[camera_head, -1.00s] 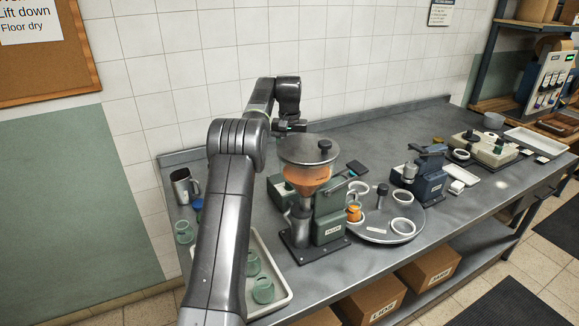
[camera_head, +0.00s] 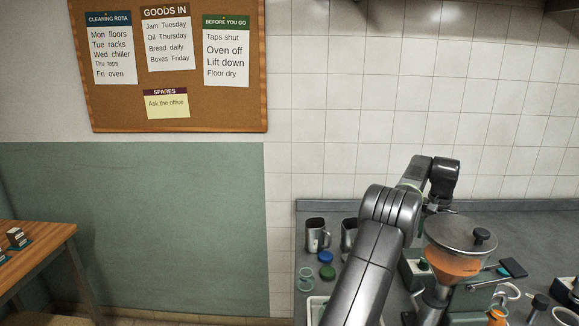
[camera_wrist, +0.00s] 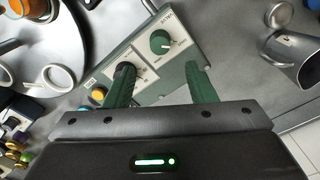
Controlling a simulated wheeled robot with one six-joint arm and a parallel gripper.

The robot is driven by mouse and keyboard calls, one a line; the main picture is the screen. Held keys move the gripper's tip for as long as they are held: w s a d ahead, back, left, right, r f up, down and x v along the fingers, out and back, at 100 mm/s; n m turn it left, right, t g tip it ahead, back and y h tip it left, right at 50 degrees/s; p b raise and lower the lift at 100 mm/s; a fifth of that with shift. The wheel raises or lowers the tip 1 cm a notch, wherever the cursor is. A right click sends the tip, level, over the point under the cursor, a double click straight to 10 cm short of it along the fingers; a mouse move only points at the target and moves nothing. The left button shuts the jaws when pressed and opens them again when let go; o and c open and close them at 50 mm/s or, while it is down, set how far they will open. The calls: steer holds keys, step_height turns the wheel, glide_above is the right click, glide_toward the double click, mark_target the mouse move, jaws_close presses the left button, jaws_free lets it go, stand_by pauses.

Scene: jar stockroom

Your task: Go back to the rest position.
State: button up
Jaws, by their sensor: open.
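My gripper (camera_wrist: 160,84) is open and empty, its two green fingers spread apart in the wrist view. It is above a green-grey control box (camera_wrist: 148,82) with two dials; one finger overlaps the nearer dial. In the head view my arm reaches up over the bench and bends at the elbow. Its end is behind the filling machine's hopper (camera_head: 455,265), which holds orange contents under a grey lid. My fingers are not clearly visible there.
Two metal jugs (camera_head: 317,236), a blue lid (camera_head: 326,257), a green lid (camera_head: 327,272) and a glass jar (camera_head: 305,279) stand left of my arm. A white tray (camera_head: 313,302) is partly hidden by it. A wooden table (camera_head: 45,243) is far left.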

step_height(320, 180, down, 9)
steer(key=shift+f+p, duration=0.1)
steer(key=shift+p, duration=0.5)
